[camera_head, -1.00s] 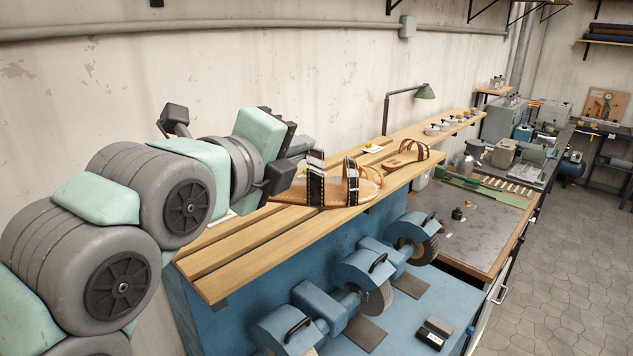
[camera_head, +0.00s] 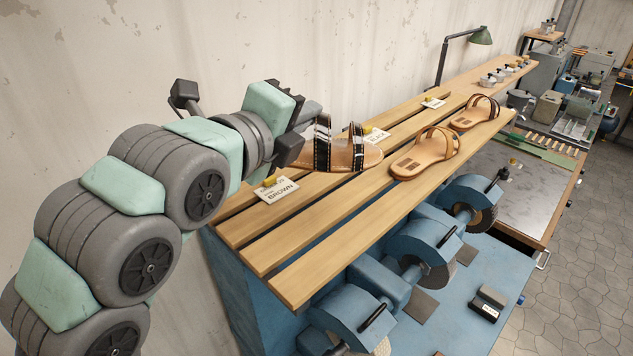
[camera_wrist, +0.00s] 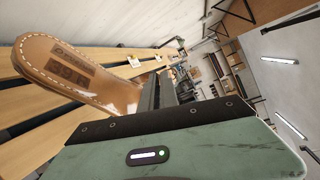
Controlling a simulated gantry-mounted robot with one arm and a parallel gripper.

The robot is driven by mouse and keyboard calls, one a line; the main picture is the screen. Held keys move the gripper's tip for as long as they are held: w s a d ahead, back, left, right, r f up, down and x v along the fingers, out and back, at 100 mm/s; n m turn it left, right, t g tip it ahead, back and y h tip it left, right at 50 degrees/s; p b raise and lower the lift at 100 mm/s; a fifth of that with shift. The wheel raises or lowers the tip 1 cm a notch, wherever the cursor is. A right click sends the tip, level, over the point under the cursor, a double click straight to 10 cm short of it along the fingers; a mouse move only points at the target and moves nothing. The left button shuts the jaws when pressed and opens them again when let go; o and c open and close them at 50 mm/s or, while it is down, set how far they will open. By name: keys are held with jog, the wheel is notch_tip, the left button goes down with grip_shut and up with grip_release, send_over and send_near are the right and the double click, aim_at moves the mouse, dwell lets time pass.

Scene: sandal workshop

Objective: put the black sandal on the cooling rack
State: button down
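The black sandal, tan-soled with black straps (camera_head: 322,150), is at the end of my gripper (camera_head: 298,135) in the head view. My gripper appears shut on it; the fingertips are largely hidden. In the wrist view the sandal's tan insole (camera_wrist: 75,68) with a dark stamp reaches out beside the gripper. The cooling rack (camera_head: 300,258) is a long shelf of wooden slats. The sandal is over its back slats, and I cannot tell whether it touches them.
A card reading BROWN (camera_head: 277,190) lies near my gripper; another card (camera_head: 376,135) is partly behind the held sandal. A green lamp (camera_head: 480,37) stands behind. Blue grinders (camera_head: 430,250) sit below.

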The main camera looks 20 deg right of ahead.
notch_tip(320, 180, down, 14)
jog(key=shift+r+p, duration=0.15)
jog(key=shift+p, duration=0.65)
jog(key=c, duration=1.6)
grip_release()
